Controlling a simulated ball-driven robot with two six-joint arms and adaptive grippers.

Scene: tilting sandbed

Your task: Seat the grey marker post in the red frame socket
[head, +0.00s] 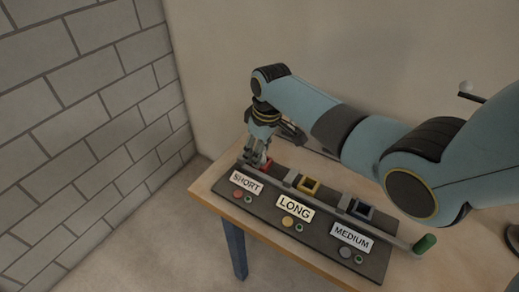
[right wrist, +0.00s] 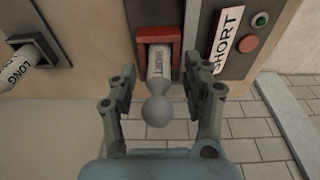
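The red frame socket (right wrist: 158,35) is at the top middle of the right wrist view. In the head view the red frame (head: 264,164) is partly covered by my right gripper. The grey marker post (right wrist: 159,68), with printed letters and a round knob (right wrist: 157,110), stands with its far end inside the red frame's outline. How deep it sits is hidden. My right gripper (right wrist: 160,72) has one finger on each side of the post, with a visible gap on both sides. In the head view the right gripper (head: 257,157) is over the panel's left end. My left gripper is not in view.
The dark panel (head: 322,225) lies on a wooden table (head: 212,187), with SHORT, LONG and MEDIUM labels and buttons. A green-ended handle (head: 425,243) is at right.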

